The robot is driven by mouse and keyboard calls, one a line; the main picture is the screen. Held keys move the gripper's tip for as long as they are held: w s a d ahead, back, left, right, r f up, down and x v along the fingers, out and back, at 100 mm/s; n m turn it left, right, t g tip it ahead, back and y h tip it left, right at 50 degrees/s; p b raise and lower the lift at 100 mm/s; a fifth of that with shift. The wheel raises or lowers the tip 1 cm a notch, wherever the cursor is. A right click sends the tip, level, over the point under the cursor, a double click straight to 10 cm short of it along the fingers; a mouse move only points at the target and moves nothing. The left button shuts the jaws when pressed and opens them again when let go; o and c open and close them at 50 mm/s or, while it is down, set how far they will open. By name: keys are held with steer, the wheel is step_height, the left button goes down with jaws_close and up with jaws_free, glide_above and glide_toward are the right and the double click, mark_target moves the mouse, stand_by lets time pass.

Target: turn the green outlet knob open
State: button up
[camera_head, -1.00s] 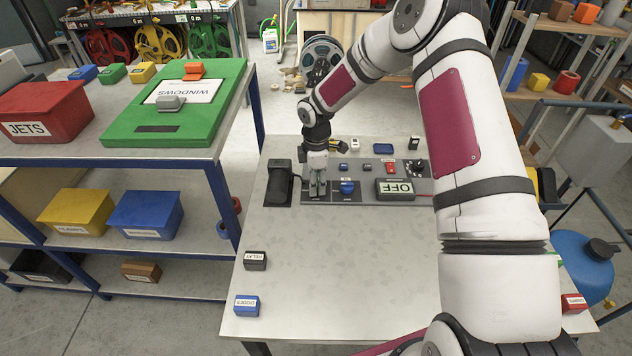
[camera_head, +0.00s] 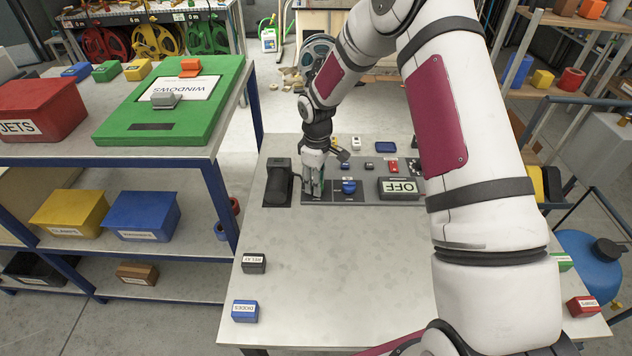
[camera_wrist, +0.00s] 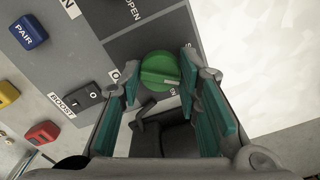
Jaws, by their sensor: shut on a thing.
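The green outlet knob (camera_wrist: 160,70) is round with a raised grip and a pale pointer line. It sits on a dark plate (camera_wrist: 140,38) of the grey control panel, with an OPEN label (camera_wrist: 131,10) above it. My gripper (camera_wrist: 160,83) has its teal-padded fingers on either side of the knob and is shut on it. In the head view my gripper (camera_head: 314,184) points down at the panel's left part and hides the knob.
Beside the gripper are a blue knob (camera_head: 348,186), an OFF sign (camera_head: 400,188) and a black box (camera_head: 278,182). The wrist view shows a blue PAIR button (camera_wrist: 29,31), a BOOST switch (camera_wrist: 87,95) and a red button (camera_wrist: 43,132). The front of the table (camera_head: 345,270) is mostly clear.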

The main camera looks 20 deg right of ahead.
steer(key=m+b, duration=0.1)
steer(key=m, duration=0.4)
steer(key=shift+m+b, duration=0.3)
steer(key=m+b, duration=0.1)
steer(key=m, duration=0.4)
steer(key=shift+m, duration=0.3)
steer(key=o, duration=1.1)
steer(key=shift+o, duration=0.2)
step_height(320, 180, up, 12)
